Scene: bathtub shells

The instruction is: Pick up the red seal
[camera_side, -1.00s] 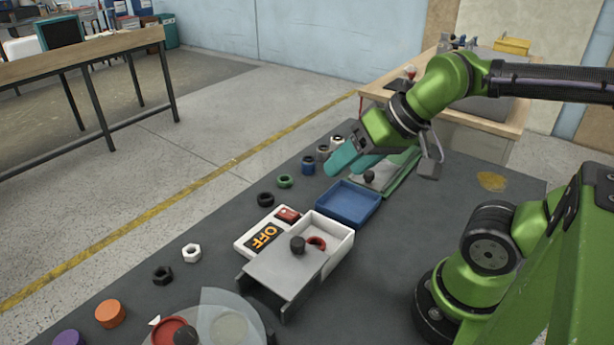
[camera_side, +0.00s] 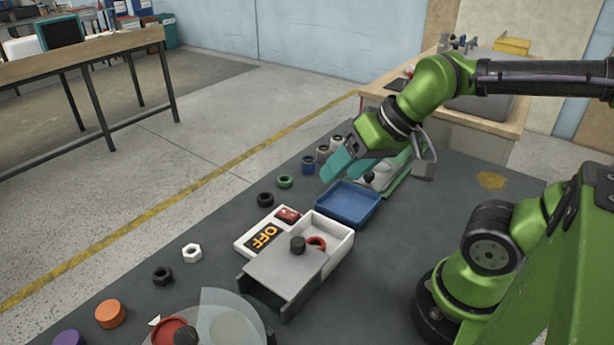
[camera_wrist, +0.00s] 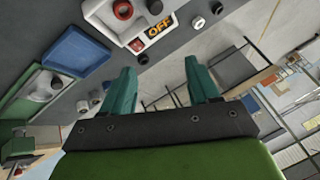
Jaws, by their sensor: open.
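The red seal (camera_side: 317,243) is a small red ring inside the white open-topped drawer box (camera_side: 342,240), beside a dark round knob (camera_side: 297,244) on the box's grey sliding cover (camera_side: 285,270). In the wrist view the red seal (camera_wrist: 123,10) shows at the top, in the white box. My gripper (camera_side: 335,170) is at the far end of the mat, beyond the blue tray (camera_side: 349,203) and well away from the seal. Its teal fingers are apart and empty in the wrist view (camera_wrist: 162,90).
A white panel with an OFF display (camera_side: 264,237) and red switch adjoins the box. Several rings, nuts and small cylinders line the mat's left edge. A green-framed tray (camera_side: 402,170) with a dark knob lies near my gripper. A round turntable (camera_side: 225,325) is in front.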

